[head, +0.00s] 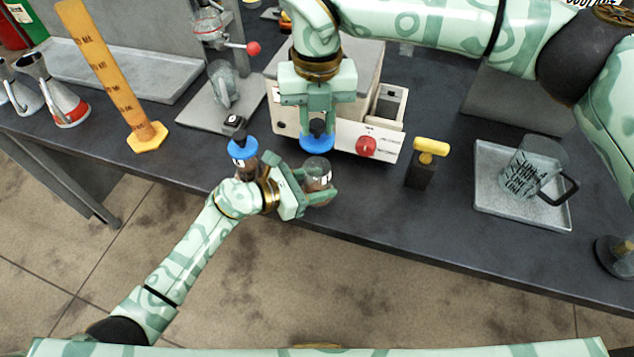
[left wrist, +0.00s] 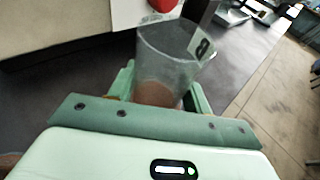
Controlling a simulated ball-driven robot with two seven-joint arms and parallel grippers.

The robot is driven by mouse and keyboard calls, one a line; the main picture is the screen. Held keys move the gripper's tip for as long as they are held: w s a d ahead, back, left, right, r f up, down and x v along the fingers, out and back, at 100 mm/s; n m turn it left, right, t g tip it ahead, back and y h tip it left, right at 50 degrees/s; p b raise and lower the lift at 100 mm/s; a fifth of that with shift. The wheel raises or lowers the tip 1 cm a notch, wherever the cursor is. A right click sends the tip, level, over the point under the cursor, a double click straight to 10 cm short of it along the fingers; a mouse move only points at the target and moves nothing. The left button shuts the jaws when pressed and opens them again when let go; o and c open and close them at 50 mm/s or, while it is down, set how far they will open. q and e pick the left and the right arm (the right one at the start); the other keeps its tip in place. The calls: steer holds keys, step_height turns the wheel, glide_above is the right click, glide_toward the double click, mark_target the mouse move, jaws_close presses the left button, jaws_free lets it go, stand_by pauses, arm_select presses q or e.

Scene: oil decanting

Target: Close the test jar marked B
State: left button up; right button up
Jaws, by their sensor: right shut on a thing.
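The clear test jar (head: 317,172) stands near the bench's front edge, open at the top, with brown contents low inside. In the left wrist view the jar (left wrist: 165,62) shows a white label marked B. My left gripper (head: 322,194) has its fingers on either side of the jar; whether they press on it is unclear. My right gripper (head: 317,127) points down, shut on a blue lid (head: 317,144) with a black knob. The lid is apart from the jar, just behind its mouth in the head view.
Another jar with a blue lid (head: 242,150) stands left of my left gripper. A white device with a red knob (head: 366,146) is behind. A yellow-handled black block (head: 421,172) and a tray (head: 492,198) with a beaker (head: 532,170) are right.

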mark_target(317, 136)
arm_select(q)
steer(key=shift+c, duration=0.9)
arm_select(e)
steer(key=shift+f, duration=2.5)
steer(key=shift+f, duration=0.85)
steer(key=shift+f, duration=0.65)
steer(key=o, duration=1)
step_height(317, 136, up, 12)
